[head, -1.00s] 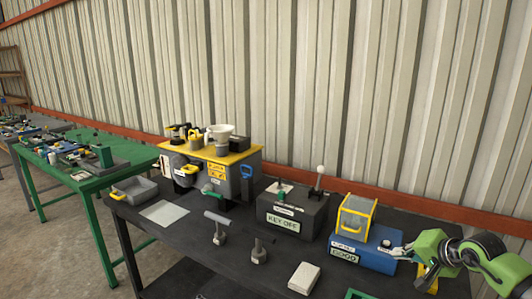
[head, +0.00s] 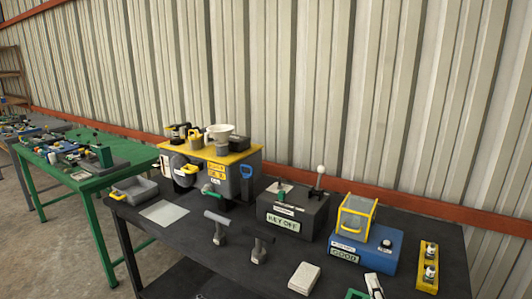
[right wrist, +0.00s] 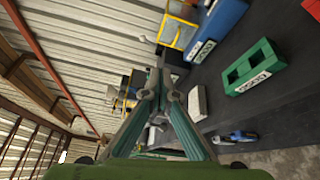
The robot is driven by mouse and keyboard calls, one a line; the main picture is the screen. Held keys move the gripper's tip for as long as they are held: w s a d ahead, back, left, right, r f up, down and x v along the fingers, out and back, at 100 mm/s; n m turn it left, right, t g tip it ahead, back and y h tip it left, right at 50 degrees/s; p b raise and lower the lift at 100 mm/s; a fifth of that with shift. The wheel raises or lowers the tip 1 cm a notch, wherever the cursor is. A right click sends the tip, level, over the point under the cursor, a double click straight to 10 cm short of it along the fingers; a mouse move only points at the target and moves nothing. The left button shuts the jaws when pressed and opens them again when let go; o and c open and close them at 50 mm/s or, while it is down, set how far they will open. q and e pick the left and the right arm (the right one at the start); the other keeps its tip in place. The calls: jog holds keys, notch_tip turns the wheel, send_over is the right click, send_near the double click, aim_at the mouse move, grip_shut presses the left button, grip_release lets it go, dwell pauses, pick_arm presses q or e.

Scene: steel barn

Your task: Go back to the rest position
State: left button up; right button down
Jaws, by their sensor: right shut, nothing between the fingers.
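My right gripper (head: 374,286) shows only as a small grey-white piece at the bottom edge of the head view, in front of the dark workbench (head: 190,236). In the right wrist view my right gripper (right wrist: 158,62) has its fingers together with nothing between them. It is apart from the objects on the bench. My left gripper is not in view.
A blue box labelled GOOD (head: 360,258), a KEY OFF box (head: 292,212), a yellow-topped machine (head: 218,160) and a yellow block (head: 428,267) stand on the bench. A white box (head: 304,278) lies near its front. Corrugated wall stands behind.

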jog(key=s+d+f+m+g, duration=0.1)
jog(key=s+f+m+g, duration=0.7)
jog(key=s+f+m, duration=0.45)
jog(key=s+a+f+m+g+y, duration=0.1)
jog(key=s+a+f+m+g, duration=0.3)
jog(key=s, duration=0.5)
jog(key=s+a+f+m+g+y, duration=0.1)
jog(key=s+a+f+g, duration=0.1)
jog(key=s+f, duration=0.45)
jog(key=s+f+g, duration=0.1)
jog(key=s+f, duration=0.1)
jog(key=f, duration=1.1)
jog(key=s+f, duration=0.2)
jog(key=f, duration=1.2)
jog(key=s+d+f, duration=0.2)
jog(key=s+f, duration=0.5)
jog(key=s, duration=0.1)
jog(key=s+d+f+g+b, duration=0.1)
jog(key=s+f, duration=0.6)
jog(key=s, duration=0.1)
jog(key=shift+s+d+f, duration=0.3)
jog(key=shift+d+f, duration=0.05)
jog(key=shift+f, duration=0.05)
jog(key=shift+n, duration=0.25)
